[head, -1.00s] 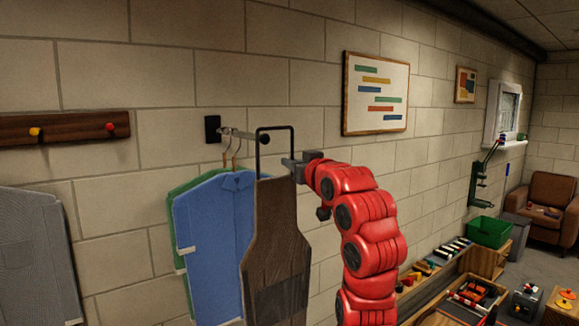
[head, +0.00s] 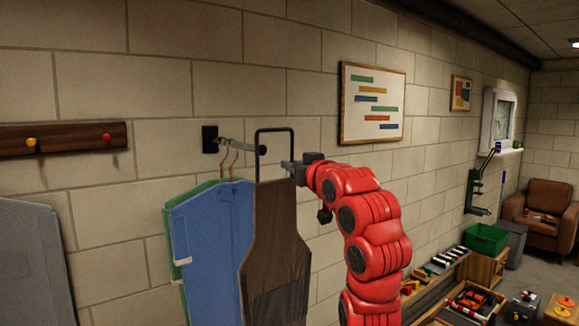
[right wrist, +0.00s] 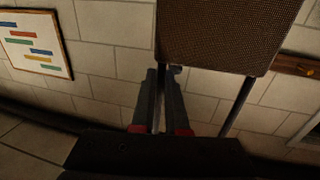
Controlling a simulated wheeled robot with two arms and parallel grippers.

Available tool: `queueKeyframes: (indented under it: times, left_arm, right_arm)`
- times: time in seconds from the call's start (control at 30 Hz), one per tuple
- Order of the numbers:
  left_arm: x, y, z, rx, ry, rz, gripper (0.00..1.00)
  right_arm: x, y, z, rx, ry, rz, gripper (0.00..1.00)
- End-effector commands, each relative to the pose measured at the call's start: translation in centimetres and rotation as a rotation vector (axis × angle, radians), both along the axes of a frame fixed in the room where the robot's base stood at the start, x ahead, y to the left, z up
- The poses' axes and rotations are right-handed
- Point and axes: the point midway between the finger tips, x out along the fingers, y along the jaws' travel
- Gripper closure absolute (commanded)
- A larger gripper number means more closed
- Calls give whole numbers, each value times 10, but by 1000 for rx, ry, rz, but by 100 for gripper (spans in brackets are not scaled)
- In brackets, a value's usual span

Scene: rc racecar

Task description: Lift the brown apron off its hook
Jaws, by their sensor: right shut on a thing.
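The brown apron (head: 277,235) hangs from its black square neck loop (head: 275,130). In the right wrist view, its dark cloth (right wrist: 225,35) fills the upper middle. My right gripper (head: 287,166) is shut on the right side of the loop; the right wrist view shows the strap between its fingers (right wrist: 161,90). The wall hook is a metal rod (head: 240,145) with a dark end knob. The top of the loop is above the rod, and the knob shows inside the loop's outline. I cannot tell whether the loop still surrounds the rod. My left gripper is out of view.
Blue (head: 212,245) and green (head: 170,215) garments hang from the rod on hangers, close to the apron's left. A peg board (head: 70,138) and grey garment (head: 35,260) are farther left. A framed board (head: 373,104) is on the wall to the right.

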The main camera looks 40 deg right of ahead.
Motion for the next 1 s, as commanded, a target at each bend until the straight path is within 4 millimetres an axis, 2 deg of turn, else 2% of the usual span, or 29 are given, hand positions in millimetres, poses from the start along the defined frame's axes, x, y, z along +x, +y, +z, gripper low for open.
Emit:
queueKeyframes:
  times: [1.0]
  left_arm:
    - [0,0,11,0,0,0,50]
  right_arm:
    - [-68,0,2,-1,-2,0,100]
